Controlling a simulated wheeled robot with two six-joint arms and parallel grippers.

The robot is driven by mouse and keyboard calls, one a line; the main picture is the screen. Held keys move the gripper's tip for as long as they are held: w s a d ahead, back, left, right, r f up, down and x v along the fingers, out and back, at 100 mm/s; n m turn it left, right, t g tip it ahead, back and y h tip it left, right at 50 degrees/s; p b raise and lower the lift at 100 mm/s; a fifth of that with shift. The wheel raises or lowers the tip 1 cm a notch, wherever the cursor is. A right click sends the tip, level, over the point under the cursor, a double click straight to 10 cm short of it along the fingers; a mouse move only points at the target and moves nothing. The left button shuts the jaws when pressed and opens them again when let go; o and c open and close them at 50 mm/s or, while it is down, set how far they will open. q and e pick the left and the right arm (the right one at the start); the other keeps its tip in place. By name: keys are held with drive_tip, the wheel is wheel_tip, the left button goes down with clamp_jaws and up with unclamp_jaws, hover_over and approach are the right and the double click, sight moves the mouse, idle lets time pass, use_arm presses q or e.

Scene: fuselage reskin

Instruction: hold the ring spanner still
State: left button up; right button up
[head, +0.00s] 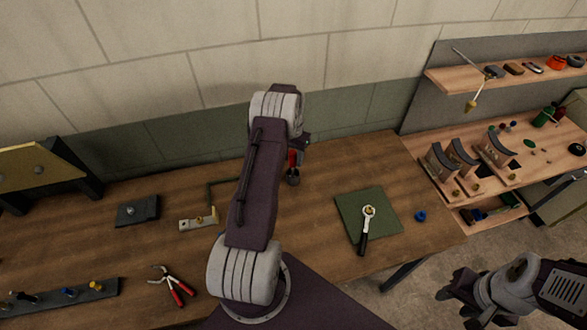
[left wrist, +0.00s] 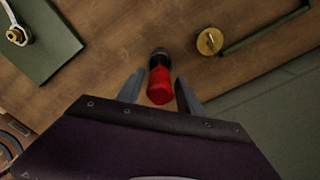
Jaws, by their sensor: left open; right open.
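The ring spanner (head: 364,233) lies on a green mat (head: 386,226) on the wooden bench. Its silver ring end surrounds something yellow, and its handle is dark. The ring end also shows at the top left of the left wrist view (left wrist: 17,36). My left gripper (left wrist: 160,95) is open, with its fingers on either side of a red and black tool (left wrist: 160,82); I cannot tell whether they touch it. It is apart from the spanner, left of it in the head view and partly hidden by my arm. My right gripper (head: 452,291) is open and empty at the lower right, away from the spanner.
Red-handled pliers (head: 173,287), a dark block (head: 138,210) and a rail with several fittings (head: 67,294) are on the bench's left. A blue cap (head: 420,216) sits right of the mat. Shelves (head: 510,72) with parts stand at the right.

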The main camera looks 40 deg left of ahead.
use_arm(q)
clamp_jaws()
wheel_tip(320, 180, up, 11)
drive_tip(key=p, duration=0.7)
drive_tip(key=shift+r+p, duration=0.15)
drive_tip(key=shift+p, duration=0.2)
